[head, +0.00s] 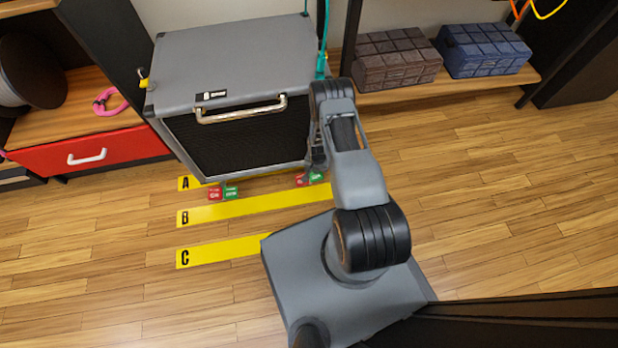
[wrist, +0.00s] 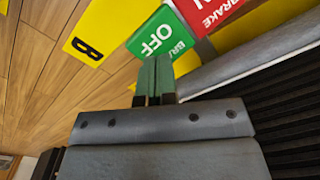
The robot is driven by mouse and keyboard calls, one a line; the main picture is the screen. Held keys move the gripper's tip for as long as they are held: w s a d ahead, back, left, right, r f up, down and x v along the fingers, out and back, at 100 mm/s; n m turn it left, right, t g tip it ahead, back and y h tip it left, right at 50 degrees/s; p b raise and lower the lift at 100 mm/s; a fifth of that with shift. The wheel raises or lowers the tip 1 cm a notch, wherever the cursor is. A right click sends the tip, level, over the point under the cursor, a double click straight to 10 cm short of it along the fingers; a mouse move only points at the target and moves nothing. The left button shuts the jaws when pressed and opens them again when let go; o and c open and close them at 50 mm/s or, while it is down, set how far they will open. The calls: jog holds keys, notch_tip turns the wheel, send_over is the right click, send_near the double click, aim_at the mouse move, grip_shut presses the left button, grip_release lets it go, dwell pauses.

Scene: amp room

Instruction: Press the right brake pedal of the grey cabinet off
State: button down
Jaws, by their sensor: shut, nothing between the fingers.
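The grey cabinet (head: 225,55) stands on the floor with a black grille front and a silver handle. Its right brake pedal shows low at its front right, with a red half (head: 301,179) and a green half (head: 316,177). In the wrist view the green half reads OFF (wrist: 158,34) and the red half reads BRAKE (wrist: 207,12). My gripper (head: 317,165) is shut and empty, beside the cabinet's front right corner. In the wrist view my gripper's fingertips (wrist: 155,62) overlap the lower edge of the green half; I cannot tell whether they touch it.
The left brake pedal (head: 222,193) sits at the cabinet's front left. Yellow floor strips A (head: 186,183), B (head: 230,211) and C (head: 225,251) lie before the cabinet. A teal cable (head: 322,50) hangs at its right edge. A red drawer (head: 90,152) stands left; the floor at right is clear.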

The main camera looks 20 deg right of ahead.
jog(key=shift+f+b, duration=1.55)
jog(key=shift+f, duration=0.1)
dwell(0.5)
jog(key=shift+r, duration=0.15)
jog(key=shift+r+p, duration=2.5)
jog(key=shift+r, duration=0.95)
